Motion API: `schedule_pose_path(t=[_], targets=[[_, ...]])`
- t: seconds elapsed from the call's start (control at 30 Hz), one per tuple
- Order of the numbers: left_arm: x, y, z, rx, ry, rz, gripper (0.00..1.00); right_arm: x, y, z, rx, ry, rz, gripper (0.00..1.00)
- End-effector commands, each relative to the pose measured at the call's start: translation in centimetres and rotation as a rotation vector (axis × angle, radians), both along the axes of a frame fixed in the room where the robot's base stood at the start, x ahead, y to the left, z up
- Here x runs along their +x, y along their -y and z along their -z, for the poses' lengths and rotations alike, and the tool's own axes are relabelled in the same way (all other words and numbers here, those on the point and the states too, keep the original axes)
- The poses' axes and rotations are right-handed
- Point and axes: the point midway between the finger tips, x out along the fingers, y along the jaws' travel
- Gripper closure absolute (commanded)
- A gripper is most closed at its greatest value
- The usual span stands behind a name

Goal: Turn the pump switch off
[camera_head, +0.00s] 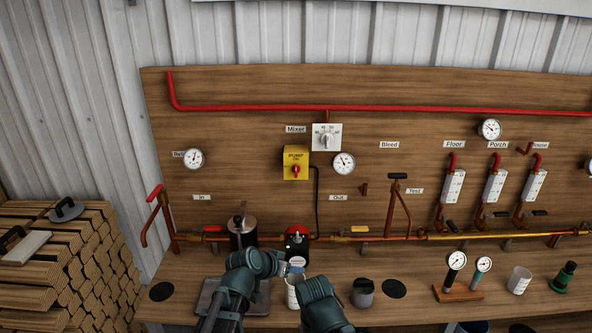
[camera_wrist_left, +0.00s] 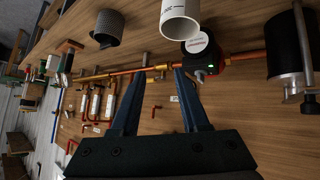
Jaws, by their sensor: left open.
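The pump switch is a yellow box (camera_head: 296,159) with a red knob (camera_head: 296,171) on the wooden panel, below the Mixer control. Its knob looks roughly upright, and the lettering above it seems to read "PUMP ON". The red-and-black pump (camera_head: 297,242) sits on the pipe below it, with a green light. The pump also shows in the left wrist view (camera_wrist_left: 208,62). My left gripper (camera_wrist_left: 159,71) is open, with nothing between its fingers.
A dark canister (camera_head: 243,236) stands left of the pump, and a grey lidded pot (camera_head: 362,293) stands to the right. Copper pipe (camera_head: 400,237) runs across the panel above the shelf. The panel around the switch is open, with a gauge (camera_head: 344,163) beside it.

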Motion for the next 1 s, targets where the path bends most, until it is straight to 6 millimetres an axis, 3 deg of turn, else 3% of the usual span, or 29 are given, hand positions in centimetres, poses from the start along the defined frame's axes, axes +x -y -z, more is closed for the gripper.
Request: schedule_pose_path(t=[0.2, 0.3, 0.4, 0.5, 0.7, 1.0], targets=[[8.5, 4.5, -8.5, -0.146, 0.437, -0.033, 0.55, 0.0, 0.0, -0.2, 0.0, 0.0, 0.0, 0.5], [11.7, 5.0, -12.3, -0.172, 0.62, -0.136, 0.55, 0.0, 0.0, -0.2, 0.0, 0.0, 0.0, 0.5], [14.0, 4.3, -14.6, -0.163, 0.732, -0.269, 0.55, 0.0, 0.0, -0.2, 0.0, 0.0, 0.0, 0.5], [15.4, 3.3, -15.4, -0.129, 0.78, -0.391, 0.55, 0.0, 0.0, -0.2, 0.0, 0.0, 0.0, 0.5], [16.4, 1.7, -15.2, -0.064, 0.783, -0.539, 0.55, 0.0, 0.0, -0.2, 0.0, 0.0, 0.0, 0.5], [16.7, 1.3, -15.1, -0.048, 0.778, -0.565, 0.55, 0.0, 0.0, -0.2, 0.0, 0.0, 0.0, 0.5]])
